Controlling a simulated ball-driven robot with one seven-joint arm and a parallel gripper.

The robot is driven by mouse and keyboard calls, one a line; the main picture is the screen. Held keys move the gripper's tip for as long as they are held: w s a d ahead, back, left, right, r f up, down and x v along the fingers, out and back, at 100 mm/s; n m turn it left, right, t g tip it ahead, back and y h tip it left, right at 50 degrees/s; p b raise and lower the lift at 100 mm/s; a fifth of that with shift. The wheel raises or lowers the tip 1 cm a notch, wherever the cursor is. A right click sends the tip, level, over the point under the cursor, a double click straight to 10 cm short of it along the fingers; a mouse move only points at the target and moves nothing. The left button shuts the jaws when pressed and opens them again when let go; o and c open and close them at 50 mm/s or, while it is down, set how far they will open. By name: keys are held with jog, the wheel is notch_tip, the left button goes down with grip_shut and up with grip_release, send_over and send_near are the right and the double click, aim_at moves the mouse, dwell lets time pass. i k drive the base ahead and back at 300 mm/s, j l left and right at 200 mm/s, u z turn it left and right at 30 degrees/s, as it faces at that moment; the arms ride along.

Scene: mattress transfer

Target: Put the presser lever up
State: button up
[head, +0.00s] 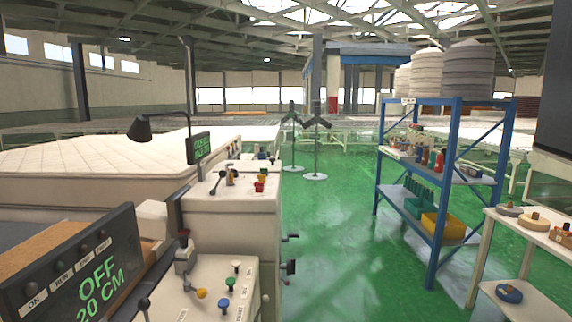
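Several levers stand on the white machine at the left, and I cannot tell which is the presser lever because the panel labels are too small to read. A dark lever (218,182) on the panel behind leans to one side. Another dark-knobbed lever (143,303) is cut off by the bottom edge. My gripper is not in view.
A display (88,278) reading "OFF 20 CM" stands at the lower left. Yellow, blue and green knobs (224,304) sit on the near panel. A mattress (80,160) lies behind. A blue shelf rack (436,200) stands right, with open green floor (325,240) between.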

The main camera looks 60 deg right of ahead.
aim_at(223, 173)
jog(key=z, duration=1)
